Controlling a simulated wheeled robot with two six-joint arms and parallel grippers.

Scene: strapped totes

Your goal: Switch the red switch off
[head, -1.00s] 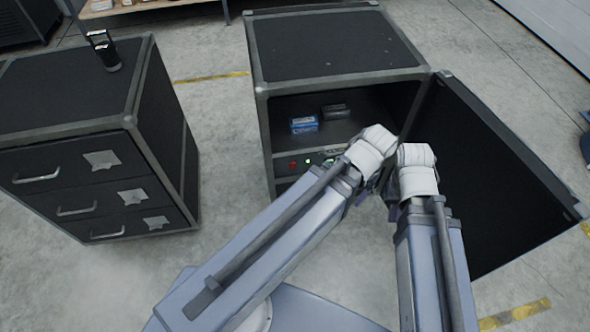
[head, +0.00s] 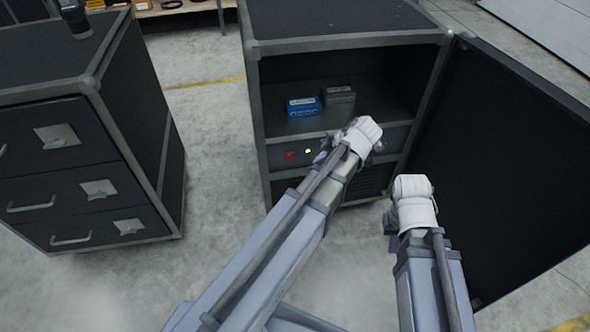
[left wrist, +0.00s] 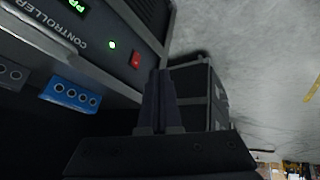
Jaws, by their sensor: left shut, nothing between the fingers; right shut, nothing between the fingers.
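The red switch (head: 289,155) is on the front panel below the open shelf of the black cabinet (head: 345,41). A lit green light (head: 308,151) is to its right. In the left wrist view the red switch (left wrist: 136,60) is close to the tips of my left gripper (left wrist: 160,72), which is shut and empty. A gap shows between them in that picture; I cannot tell the depth. In the head view my left gripper (head: 321,158) is just right of the switch, partly hidden by its wrist. My right gripper (head: 392,225) is lower right, shut, mostly hidden by its arm.
A blue box (head: 303,107) and a grey box (head: 340,96) sit on the shelf above the panel. The open cabinet door (head: 500,150) stands to the right, near my right arm. A drawer cabinet (head: 150,110) stands left, with clear floor between.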

